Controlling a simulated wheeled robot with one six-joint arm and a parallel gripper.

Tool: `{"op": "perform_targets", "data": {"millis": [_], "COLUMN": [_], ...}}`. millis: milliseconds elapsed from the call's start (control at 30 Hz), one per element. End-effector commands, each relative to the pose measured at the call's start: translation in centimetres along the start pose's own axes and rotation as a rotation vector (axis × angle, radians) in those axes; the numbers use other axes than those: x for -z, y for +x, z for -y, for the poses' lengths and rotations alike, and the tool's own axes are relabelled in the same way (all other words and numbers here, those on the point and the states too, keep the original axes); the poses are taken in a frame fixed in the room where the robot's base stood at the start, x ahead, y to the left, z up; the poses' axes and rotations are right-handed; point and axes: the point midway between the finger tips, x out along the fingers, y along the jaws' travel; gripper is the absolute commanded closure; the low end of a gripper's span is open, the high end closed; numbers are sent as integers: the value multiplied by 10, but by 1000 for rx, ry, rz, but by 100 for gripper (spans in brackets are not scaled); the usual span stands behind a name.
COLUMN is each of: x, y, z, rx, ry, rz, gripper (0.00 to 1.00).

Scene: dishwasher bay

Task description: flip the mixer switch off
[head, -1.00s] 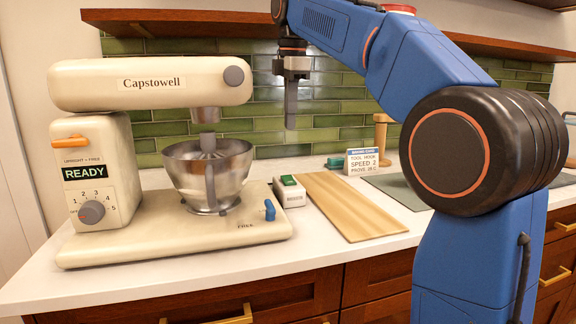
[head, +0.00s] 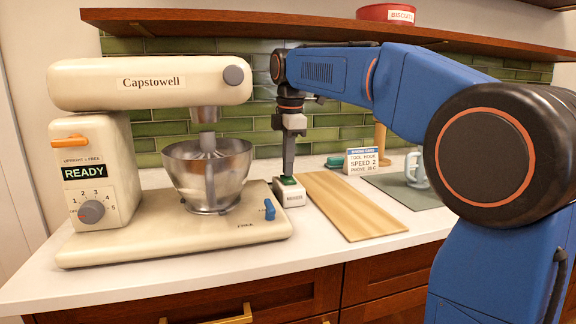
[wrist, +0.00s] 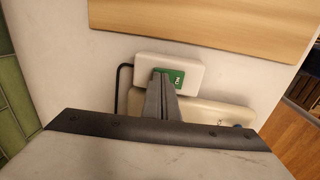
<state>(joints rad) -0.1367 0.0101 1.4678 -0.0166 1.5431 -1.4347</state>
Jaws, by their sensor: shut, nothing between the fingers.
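The cream Capstowell mixer (head: 150,83) stands on the counter at the left, its display reading READY. A small white switch box (head: 291,195) with a green rocker (head: 287,181) sits just right of the mixer's base; it also shows in the wrist view (wrist: 196,72), with the green rocker (wrist: 178,78) on top. My gripper (head: 288,172) is shut, empty and pointing down, with its tips at the rocker. In the wrist view the fingers (wrist: 161,78) cover the left part of the rocker. I cannot tell whether they touch it.
A wooden board (head: 350,205) lies just right of the switch box. A sign card (head: 362,160), a grey mat (head: 405,190) and a mug (head: 416,170) are farther right. A steel bowl (head: 208,178) sits on the mixer base. A wooden shelf (head: 220,22) hangs above.

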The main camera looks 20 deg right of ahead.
Motion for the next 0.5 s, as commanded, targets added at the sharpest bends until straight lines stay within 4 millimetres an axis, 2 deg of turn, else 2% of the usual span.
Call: {"op": "perform_targets", "data": {"millis": [500], "x": [0], "y": [6], "z": [-2], "rx": [0], "ry": [0], "rz": [0], "gripper": [100]}}
